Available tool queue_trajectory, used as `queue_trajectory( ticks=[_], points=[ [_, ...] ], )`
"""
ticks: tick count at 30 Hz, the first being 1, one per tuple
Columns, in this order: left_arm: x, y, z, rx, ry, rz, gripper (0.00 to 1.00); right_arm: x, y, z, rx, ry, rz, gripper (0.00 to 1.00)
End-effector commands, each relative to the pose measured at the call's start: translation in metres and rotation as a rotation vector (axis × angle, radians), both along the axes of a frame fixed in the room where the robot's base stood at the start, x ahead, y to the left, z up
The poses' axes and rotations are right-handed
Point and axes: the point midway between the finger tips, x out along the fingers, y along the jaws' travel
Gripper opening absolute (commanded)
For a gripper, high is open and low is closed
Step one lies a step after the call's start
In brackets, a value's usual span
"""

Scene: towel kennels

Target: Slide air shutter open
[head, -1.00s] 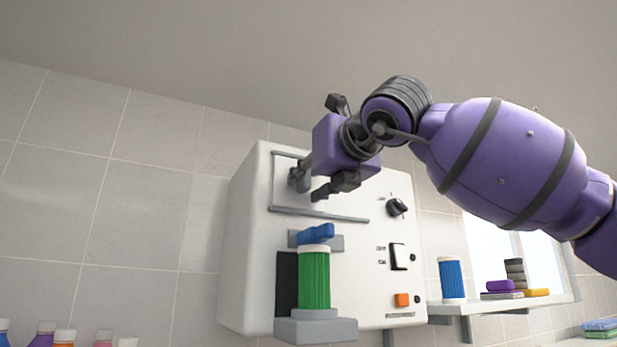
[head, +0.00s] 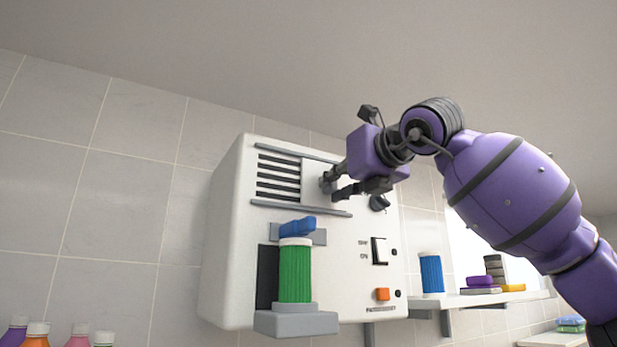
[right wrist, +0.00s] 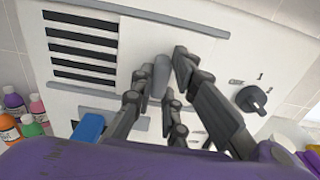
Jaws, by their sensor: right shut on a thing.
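The air shutter (head: 313,186) is a white plate between two grey rails on the front of the white wall unit (head: 226,250). It stands to the right of several dark vent slots (head: 278,178), which are uncovered. My right gripper (head: 330,188) is shut on the shutter's grey handle. In the right wrist view the handle (right wrist: 160,74) is between the fingers of the gripper (right wrist: 163,62), and the vent slots (right wrist: 82,48) show to the left. The shutter's right part is hidden behind the gripper. My left gripper is not in view.
A black dial (head: 380,203), a rocker switch (head: 379,251) and an orange button (head: 382,294) are on the unit's right side. A green cylinder (head: 295,272) with a blue lever (head: 298,226) above stands below the vent. A shelf (head: 470,299) is at right.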

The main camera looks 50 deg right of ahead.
Motion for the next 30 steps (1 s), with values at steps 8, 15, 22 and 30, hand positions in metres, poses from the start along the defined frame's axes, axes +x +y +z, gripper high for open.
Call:
queue_trajectory(
  ticks=[8, 15, 22, 30],
  points=[
    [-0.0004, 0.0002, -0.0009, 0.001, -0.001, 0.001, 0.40, -0.0041, -0.0113, 0.0005, -0.002, -0.002, 0.001, 0.00],
    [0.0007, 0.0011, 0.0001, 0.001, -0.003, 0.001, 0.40, -0.0043, -0.0113, 0.0010, -0.002, -0.003, 0.000, 0.23],
    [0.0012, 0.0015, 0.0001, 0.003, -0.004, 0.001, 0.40, -0.0035, -0.0107, 0.0001, -0.001, -0.001, 0.002, 0.33],
    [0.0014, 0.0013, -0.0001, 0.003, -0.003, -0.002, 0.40, -0.0095, -0.0081, 0.0000, -0.001, -0.002, 0.004, 0.33]
  ],
)
